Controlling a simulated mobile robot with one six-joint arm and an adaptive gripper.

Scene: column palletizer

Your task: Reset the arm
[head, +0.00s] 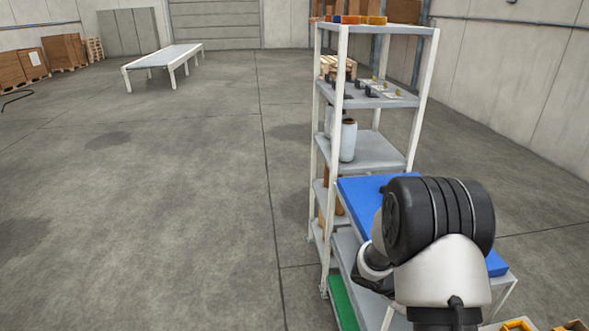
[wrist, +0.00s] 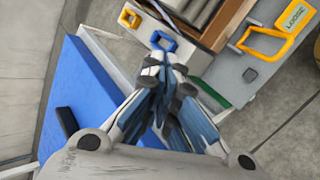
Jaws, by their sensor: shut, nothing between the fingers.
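My gripper (wrist: 165,72) is in the wrist view, with its fingers closed together and nothing held between them. In the head view my arm is folded at the lower right, in front of a blue-topped table (head: 362,197), and hides the gripper. The wrist view shows the blue top (wrist: 85,95) to the left of the fingers, with a dark flat piece (wrist: 66,122) on it.
A white-post shelf rack (head: 343,95) stands just beyond the blue table, holding grey cylinders (head: 348,140) and small parts. Yellow frames (wrist: 265,55), a blue one (wrist: 164,43) and a brown tray (wrist: 232,22) lie past the fingers.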

